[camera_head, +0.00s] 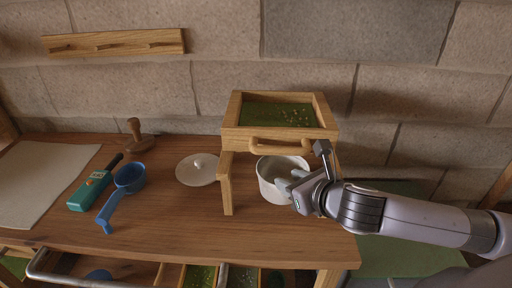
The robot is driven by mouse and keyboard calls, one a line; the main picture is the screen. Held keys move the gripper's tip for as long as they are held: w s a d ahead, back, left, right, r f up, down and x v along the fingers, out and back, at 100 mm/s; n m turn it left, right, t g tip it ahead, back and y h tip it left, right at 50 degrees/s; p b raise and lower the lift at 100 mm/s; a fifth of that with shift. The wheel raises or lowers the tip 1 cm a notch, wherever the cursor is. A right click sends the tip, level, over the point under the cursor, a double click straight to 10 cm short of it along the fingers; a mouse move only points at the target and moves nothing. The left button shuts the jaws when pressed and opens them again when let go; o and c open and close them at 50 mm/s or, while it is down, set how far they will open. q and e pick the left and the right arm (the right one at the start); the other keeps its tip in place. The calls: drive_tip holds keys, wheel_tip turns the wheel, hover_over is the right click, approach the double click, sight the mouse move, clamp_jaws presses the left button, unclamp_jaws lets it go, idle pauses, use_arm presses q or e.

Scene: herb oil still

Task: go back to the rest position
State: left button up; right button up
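My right gripper (301,165) comes in from the right and hangs at the front right of the wooden stand. Its fingers look spread apart, one up beside the wooden handle (281,147) and one lower in front of the white pot (270,169). I see nothing held between them. Whether a finger touches the handle or the pot, I cannot tell. The gripper hides the pot's right side. My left gripper is out of view.
The wooden stand (227,183) holds a tray with a green bed (277,115). On the table (170,222) are a white lid (198,169), a blue scoop (122,188), a green device (90,190), a wooden tamper (138,137) and a pale mat (38,180). An open drawer with compartments (172,276) lies below.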

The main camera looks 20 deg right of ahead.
drive_tip(key=s+a+f+n+g, duration=0.1)
drive_tip(key=s+f+n+g, duration=0.3)
drive_tip(key=s+n, duration=0.6)
drive_tip(key=s+a+f+n+g, duration=0.15)
drive_tip(key=s+f+n, duration=0.45)
drive_tip(key=n, duration=0.8)
drive_tip(key=s+a+f+n+g, duration=0.1)
drive_tip(key=s+f+n+g, duration=0.35)
drive_tip(key=s+n, duration=0.55)
drive_tip(key=w+a+f+n+t+y, duration=0.1)
drive_tip(key=w+a+f+n+t, duration=0.1)
drive_tip(key=w+f+t, duration=0.6)
drive_tip(key=shift+w+a+f, duration=0.35)
drive_tip(key=shift+w+f, duration=0.25)
drive_tip(key=shift+f, duration=0.3)
